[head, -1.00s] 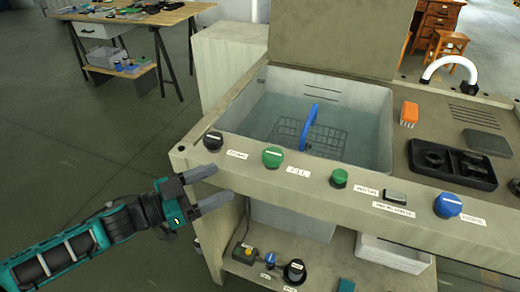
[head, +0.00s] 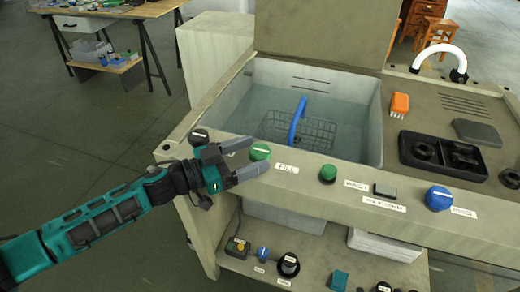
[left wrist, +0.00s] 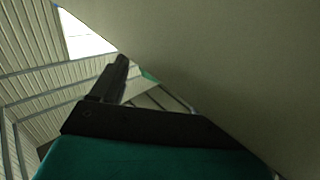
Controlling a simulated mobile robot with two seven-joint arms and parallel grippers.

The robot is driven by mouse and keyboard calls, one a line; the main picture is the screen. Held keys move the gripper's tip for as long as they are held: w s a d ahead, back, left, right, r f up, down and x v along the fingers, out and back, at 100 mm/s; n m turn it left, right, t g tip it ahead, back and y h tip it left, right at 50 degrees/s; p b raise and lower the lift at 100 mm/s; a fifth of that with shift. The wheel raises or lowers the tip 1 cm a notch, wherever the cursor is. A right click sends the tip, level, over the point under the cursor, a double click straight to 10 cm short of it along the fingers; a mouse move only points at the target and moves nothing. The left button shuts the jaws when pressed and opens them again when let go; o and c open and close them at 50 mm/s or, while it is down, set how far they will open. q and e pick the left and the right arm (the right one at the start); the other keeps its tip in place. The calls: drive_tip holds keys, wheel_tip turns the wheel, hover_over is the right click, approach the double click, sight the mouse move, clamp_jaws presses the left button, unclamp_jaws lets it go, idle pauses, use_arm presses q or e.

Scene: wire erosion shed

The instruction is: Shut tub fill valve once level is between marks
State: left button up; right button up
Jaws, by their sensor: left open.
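The tub (head: 372,120) holds clear water with a wire basket (head: 310,130) and its blue handle in it. Two dark level lines (head: 311,82) show on the far wall; the water lies low near the lower line, and I cannot tell exactly where it meets them. The green knob labelled FILL (head: 260,151) sits on the front ledge. My left gripper (head: 258,155) is open, its fingertips at the knob's left side; contact is unclear. One finger shows in the left wrist view (left wrist: 115,80), with a green sliver, perhaps the knob, beyond it. My right gripper is out of view.
A second green knob (head: 328,173), a dark switch (head: 385,190) and a blue knob (head: 438,198) line the ledge to the right. A lower shelf (head: 325,258) holds small parts.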

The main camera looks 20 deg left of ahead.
use_arm(q)
drive_tip(key=shift+x, duration=1.45)
drive_tip(key=c, duration=0.9)
